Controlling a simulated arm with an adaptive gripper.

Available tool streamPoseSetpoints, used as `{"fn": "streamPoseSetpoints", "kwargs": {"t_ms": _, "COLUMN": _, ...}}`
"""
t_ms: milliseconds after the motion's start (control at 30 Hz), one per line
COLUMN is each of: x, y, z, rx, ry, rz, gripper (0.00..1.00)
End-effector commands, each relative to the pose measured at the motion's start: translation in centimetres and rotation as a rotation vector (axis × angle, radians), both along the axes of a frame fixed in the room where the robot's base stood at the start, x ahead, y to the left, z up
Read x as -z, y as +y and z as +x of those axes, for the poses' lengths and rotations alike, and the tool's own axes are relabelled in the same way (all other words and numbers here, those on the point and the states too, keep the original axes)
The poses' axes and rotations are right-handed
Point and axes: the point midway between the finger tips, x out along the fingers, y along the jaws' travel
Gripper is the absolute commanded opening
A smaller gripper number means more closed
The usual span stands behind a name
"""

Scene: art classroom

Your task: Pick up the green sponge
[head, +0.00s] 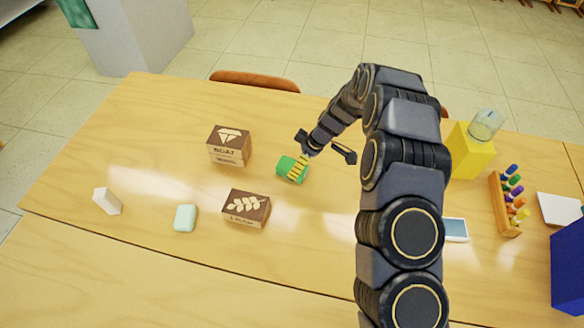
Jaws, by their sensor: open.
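The green sponge (286,166) lies on the wooden table (130,130), near its middle. It is green with a yellow ridged part on its right side. My gripper (325,148) is open, its dark fingers spread at the sponge's upper right. The fingers appear very close to the sponge, but I cannot tell whether they touch it. My arm comes in from the lower right and hides part of the table behind it.
Two brown boxes (229,146) (246,208) stand left of the sponge. A pale green block (185,218) and a white block (107,201) lie farther left. Right of my arm are a yellow box (470,153), a glass jar (486,124), a marker rack (504,205) and a blue box (568,265).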

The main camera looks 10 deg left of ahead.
Motion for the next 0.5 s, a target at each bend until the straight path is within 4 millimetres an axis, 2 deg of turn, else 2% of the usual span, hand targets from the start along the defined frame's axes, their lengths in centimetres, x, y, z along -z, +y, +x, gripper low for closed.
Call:
{"fn": "streamPoseSetpoints", "kwargs": {"t_ms": 300, "x": 3.9, "y": 2.0, "z": -0.1, "rx": 0.001, "ry": 0.001, "rz": -0.001, "gripper": 0.88}}
{"fn": "streamPoseSetpoints", "kwargs": {"t_ms": 500, "x": 4.4, "y": 2.2, "z": -0.1, "rx": 0.001, "ry": 0.000, "rz": 0.000, "gripper": 0.88}}
